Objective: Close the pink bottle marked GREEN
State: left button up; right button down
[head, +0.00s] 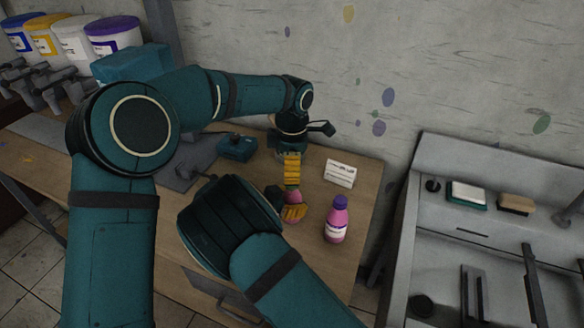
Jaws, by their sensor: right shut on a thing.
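A pink bottle (292,196) stands on the wooden workbench, largely covered by my grippers. Its label and top are hidden. My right gripper (295,213) comes from the lower left side of it and is shut around its body. My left gripper (292,182) points straight down from above, its yellow fingers directly over the bottle's top. I cannot tell whether it touches the bottle or holds a cap. A second pink bottle (336,222) with a purple cap stands upright to the right; its label text is too small to read.
A small white sign (340,173) stands behind the bottles, and a dark teal box (237,147) lies farther left. Paint tubs (113,35) line the back left. A grey sink unit (420,215) is beyond the workbench's right edge. Free bench room around the second bottle is small.

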dwell(0.3)
pick_arm(q)
notch_tip(320, 180, up, 12)
dwell(0.5)
pick_arm(e)
jog(key=shift+c, duration=0.5)
grip_release()
notch_tip(320, 180, up, 10)
dwell(0.3)
